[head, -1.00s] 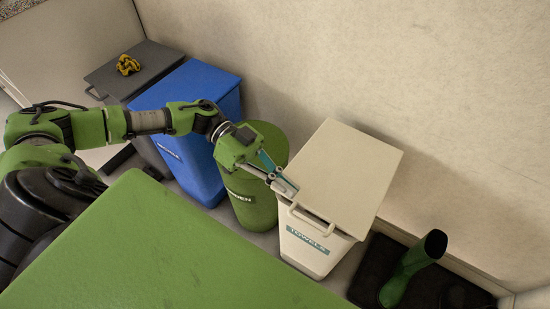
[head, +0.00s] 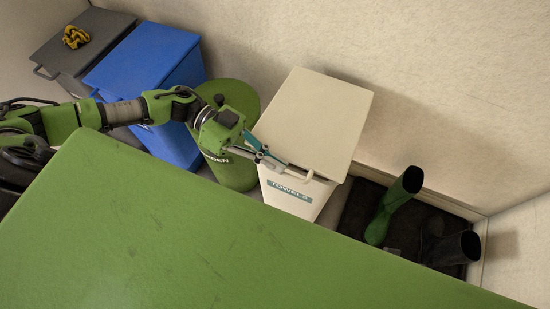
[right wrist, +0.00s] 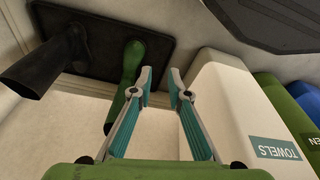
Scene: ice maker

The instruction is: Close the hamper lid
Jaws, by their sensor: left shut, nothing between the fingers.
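The cream hamper labelled TOWELS (head: 289,194) stands against the wall in the head view. Its flat cream lid (head: 315,115) lies across the top, with a bar handle (head: 308,177) at the front edge. A narrow dark line shows under the lid's front edge; I cannot tell whether it is fully seated. My left gripper (head: 272,160) is shut and empty at the front left of the lid, close to the handle; contact is unclear. My right gripper (right wrist: 161,78) is open and empty in the right wrist view, with the hamper (right wrist: 215,95) to its right.
A green round bin (head: 235,172), a blue bin (head: 150,65) and a grey bin (head: 65,55) with a yellow cloth (head: 76,37) stand left of the hamper. A dark mat (head: 355,215) with a green boot (head: 393,205) and a black boot (head: 452,248) lies right.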

